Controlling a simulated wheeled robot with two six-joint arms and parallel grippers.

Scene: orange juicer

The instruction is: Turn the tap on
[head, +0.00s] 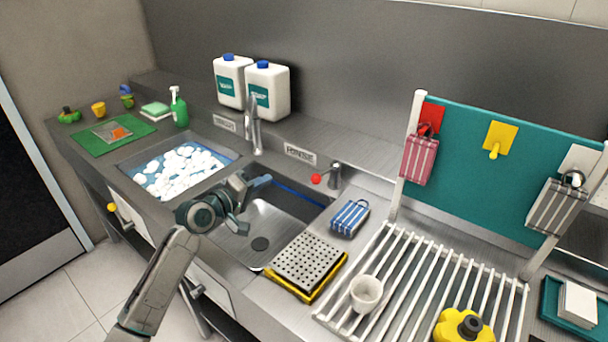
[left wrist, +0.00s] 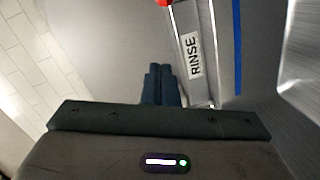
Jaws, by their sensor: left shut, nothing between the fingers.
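A short metal tap (head: 334,176) with a red ball on its lever (head: 316,179) stands at the back right edge of the empty sink (head: 268,222). A taller curved metal faucet (head: 255,128) stands between the two basins. My left gripper (head: 264,181) is over the sink's back left part, left of the red ball and apart from it. In the left wrist view its fingers (left wrist: 160,72) are together with nothing between them. A bit of the red ball (left wrist: 164,3) shows at that view's top edge; the tap's body is out of sight there. My right gripper is not in view.
A RINSE label (head: 300,154) is on the back ledge.

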